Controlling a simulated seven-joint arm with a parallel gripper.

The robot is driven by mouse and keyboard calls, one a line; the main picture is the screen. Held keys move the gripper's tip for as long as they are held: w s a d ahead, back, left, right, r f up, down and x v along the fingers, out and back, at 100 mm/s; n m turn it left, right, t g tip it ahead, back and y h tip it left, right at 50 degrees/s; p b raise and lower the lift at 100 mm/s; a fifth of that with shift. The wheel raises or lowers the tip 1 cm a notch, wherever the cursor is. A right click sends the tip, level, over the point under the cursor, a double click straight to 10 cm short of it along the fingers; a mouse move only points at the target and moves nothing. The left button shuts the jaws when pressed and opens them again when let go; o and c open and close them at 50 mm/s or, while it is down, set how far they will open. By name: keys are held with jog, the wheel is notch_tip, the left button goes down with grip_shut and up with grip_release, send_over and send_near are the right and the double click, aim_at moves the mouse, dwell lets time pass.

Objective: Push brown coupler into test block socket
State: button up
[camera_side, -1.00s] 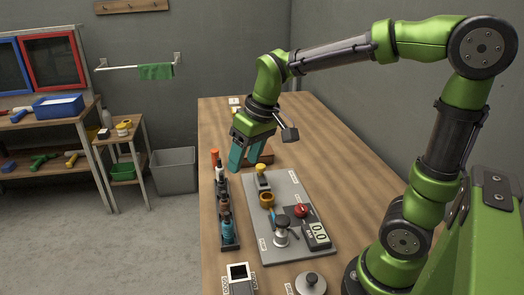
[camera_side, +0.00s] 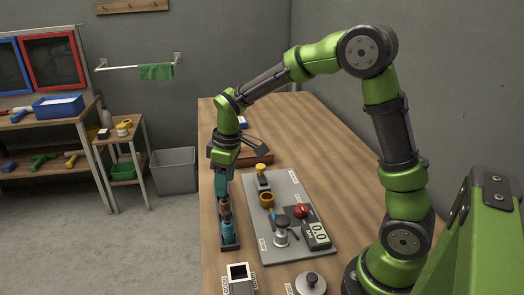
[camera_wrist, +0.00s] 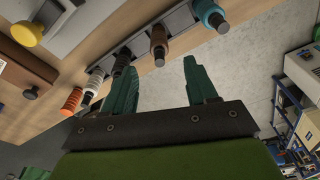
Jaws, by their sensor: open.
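The brown coupler (camera_wrist: 158,40) stands in a dark rack (camera_side: 230,246) at the table's left edge, between a black coupler (camera_wrist: 122,62) and a teal coupler (camera_wrist: 210,12). In the side view the brown coupler (camera_side: 225,207) shows just below my fingers. My gripper (camera_side: 222,190) is open and points down over the rack. In the wrist view its teal fingers (camera_wrist: 160,76) are spread, and the brown coupler lies in line with the gap between them, apparently not gripped. A grey plate (camera_side: 262,243) to the right carries a gauge, a red knob and fittings; I cannot tell which is the test block socket.
A white coupler (camera_wrist: 95,82) and an orange one (camera_wrist: 72,100) stand in the same rack, close to one finger. A yellow knob (camera_side: 261,167) stands at the plate's far end. A square box (camera_side: 239,275) and a round metal lid (camera_side: 310,283) are at the front. The table's right side is clear.

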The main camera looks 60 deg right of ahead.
aim_at(223, 200)
jog(key=shift+w+a+f, duration=0.1)
jog(key=shift+w+f, duration=0.05)
jog(key=shift+f, duration=1)
jog(key=shift+w+f, duration=0.2)
jog(key=shift+f, duration=0.9)
jog(key=shift+w+a+f, duration=0.1)
jog(key=shift+w+f, duration=0.05)
jog(key=shift+f, duration=1)
grip_shut()
